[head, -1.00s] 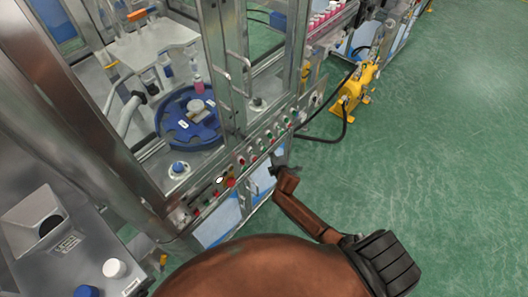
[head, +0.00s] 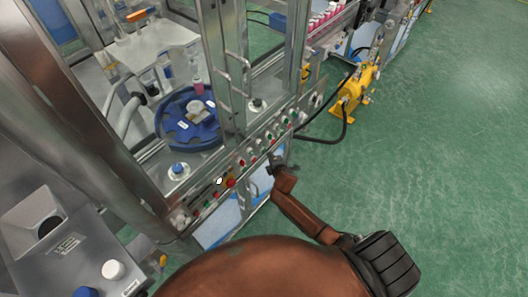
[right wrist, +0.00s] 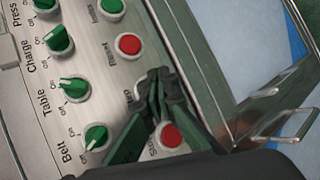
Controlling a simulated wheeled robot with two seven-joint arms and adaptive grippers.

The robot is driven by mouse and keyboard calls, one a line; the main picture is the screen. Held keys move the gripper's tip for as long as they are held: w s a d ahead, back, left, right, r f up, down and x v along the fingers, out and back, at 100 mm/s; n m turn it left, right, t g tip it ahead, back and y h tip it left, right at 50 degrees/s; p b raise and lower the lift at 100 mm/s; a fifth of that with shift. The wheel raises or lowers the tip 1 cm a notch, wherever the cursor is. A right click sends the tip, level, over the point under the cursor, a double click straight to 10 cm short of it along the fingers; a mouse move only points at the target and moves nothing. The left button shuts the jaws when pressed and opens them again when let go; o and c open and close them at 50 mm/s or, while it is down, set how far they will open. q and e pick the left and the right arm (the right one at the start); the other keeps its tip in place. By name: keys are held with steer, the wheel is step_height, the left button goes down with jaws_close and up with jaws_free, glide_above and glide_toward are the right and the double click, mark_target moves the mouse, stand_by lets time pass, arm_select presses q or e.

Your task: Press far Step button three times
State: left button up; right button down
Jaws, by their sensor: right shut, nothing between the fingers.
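My right gripper (head: 274,163) is shut and empty at the front control panel (head: 226,188) of the machine. In the right wrist view its fingertips (right wrist: 158,80) are over the panel between two red buttons, the upper one (right wrist: 129,45) and the lower one (right wrist: 171,136). A label beside the fingertips is partly covered, and any button under them is hidden. I cannot tell whether the tips touch the panel. A green button (right wrist: 112,7) sits above the upper red one. My left gripper is not in view.
Several green knobs, including the Table knob (right wrist: 74,89) and the Belt knob (right wrist: 96,137), line the panel's left side in the wrist view. Metal handles (right wrist: 277,122) stand close to its right. A yellow machine (head: 358,90) stands beyond; the green floor (head: 440,130) is clear.

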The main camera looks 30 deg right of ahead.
steer(key=shift+w, duration=0.1)
stand_by(0.6)
steer(key=shift+w+a, duration=0.15)
steer(key=shift+w, duration=0.15)
